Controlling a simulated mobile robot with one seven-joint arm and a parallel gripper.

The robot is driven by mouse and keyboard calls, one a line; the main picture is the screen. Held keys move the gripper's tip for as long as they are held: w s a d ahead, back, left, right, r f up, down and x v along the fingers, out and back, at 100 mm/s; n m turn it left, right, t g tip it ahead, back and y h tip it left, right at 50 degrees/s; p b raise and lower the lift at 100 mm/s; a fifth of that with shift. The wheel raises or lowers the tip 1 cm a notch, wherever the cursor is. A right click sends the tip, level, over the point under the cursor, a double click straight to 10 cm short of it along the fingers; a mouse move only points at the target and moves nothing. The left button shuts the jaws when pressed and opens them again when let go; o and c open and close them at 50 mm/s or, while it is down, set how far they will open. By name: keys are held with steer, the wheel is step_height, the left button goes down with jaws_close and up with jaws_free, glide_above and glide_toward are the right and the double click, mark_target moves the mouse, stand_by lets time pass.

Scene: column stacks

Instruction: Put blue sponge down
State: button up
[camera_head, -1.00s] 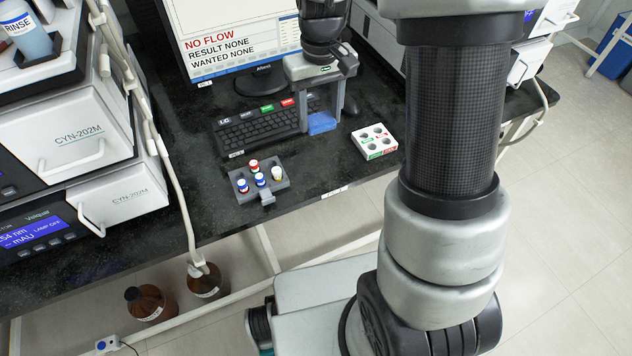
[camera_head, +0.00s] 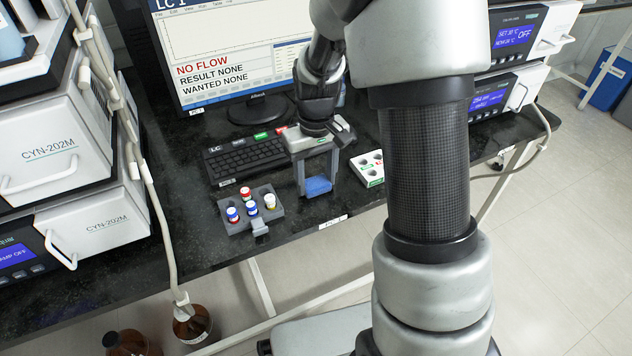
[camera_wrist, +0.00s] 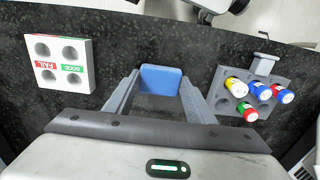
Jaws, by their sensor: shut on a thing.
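The blue sponge (camera_head: 318,186) is between the fingertips of my gripper (camera_head: 317,184), low over the black bench top near its front edge. In the wrist view the blue sponge (camera_wrist: 161,80) sits between the two grey fingers of my gripper (camera_wrist: 158,84), which is shut on it. I cannot tell whether the sponge touches the bench. It is between the grey vial rack on one side and the white FAIL/GOOD block on the other.
The grey vial rack (camera_head: 238,215) holds several capped vials. The white block with holes (camera_head: 367,166) is partly hidden by my arm. A keyboard (camera_head: 245,158) and a monitor (camera_head: 230,60) stand behind. The bench's front edge is close to the sponge.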

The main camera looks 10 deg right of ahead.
steer(key=shift+f, duration=0.25)
steer(key=o, duration=1.1)
